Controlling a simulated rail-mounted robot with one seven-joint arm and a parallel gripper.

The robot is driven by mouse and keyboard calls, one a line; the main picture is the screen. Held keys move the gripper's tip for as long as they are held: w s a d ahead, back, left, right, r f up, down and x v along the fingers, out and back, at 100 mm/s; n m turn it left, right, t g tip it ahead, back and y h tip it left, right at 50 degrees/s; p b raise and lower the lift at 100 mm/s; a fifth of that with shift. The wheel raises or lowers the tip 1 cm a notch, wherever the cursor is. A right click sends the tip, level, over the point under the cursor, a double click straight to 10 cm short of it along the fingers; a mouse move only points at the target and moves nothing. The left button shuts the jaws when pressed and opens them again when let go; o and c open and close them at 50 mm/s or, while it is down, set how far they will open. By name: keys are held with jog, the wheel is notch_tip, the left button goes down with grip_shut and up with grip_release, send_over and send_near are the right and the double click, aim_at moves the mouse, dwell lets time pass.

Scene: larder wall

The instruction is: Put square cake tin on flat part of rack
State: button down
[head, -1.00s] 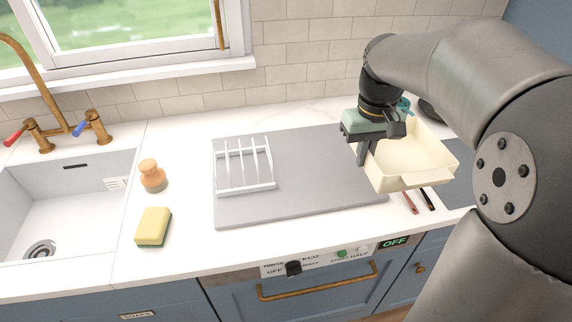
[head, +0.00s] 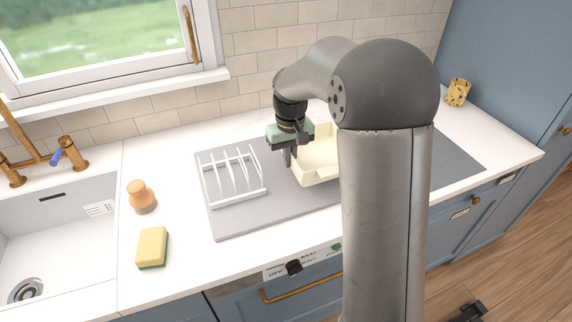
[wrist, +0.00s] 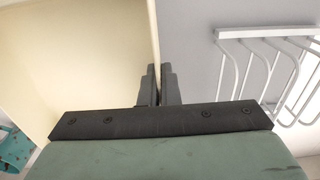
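The cream square cake tin (head: 318,162) is upright at the right of the white wire rack, over the grey flat mat, partly hidden behind my arm. My gripper (head: 287,158) is shut on the tin's left wall; in the wrist view the fingers (wrist: 158,88) pinch the wall of the tin (wrist: 75,60). The grey flat part of the rack (head: 275,205) carries the white wire plate holder (head: 232,178) at its left end. I cannot tell whether the tin touches the grey surface.
An orange-brown bottle (head: 141,196) and a yellow sponge (head: 152,246) stand left of the rack, beside the sink (head: 60,235). A patterned yellow cup (head: 458,92) stands at the far right. A teal object (wrist: 14,148) shows in the wrist view.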

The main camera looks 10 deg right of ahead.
aim_at(286, 177)
jog(key=shift+w+a+f, duration=0.4)
jog(key=shift+w+f, duration=0.15)
jog(key=shift+f, duration=0.25)
jog(key=shift+w+f, duration=0.1)
jog(key=shift+f, duration=1.5)
jog(key=shift+f, duration=0.2)
jog(key=c, duration=1.7)
grip_release()
jog(key=shift+r, duration=0.15)
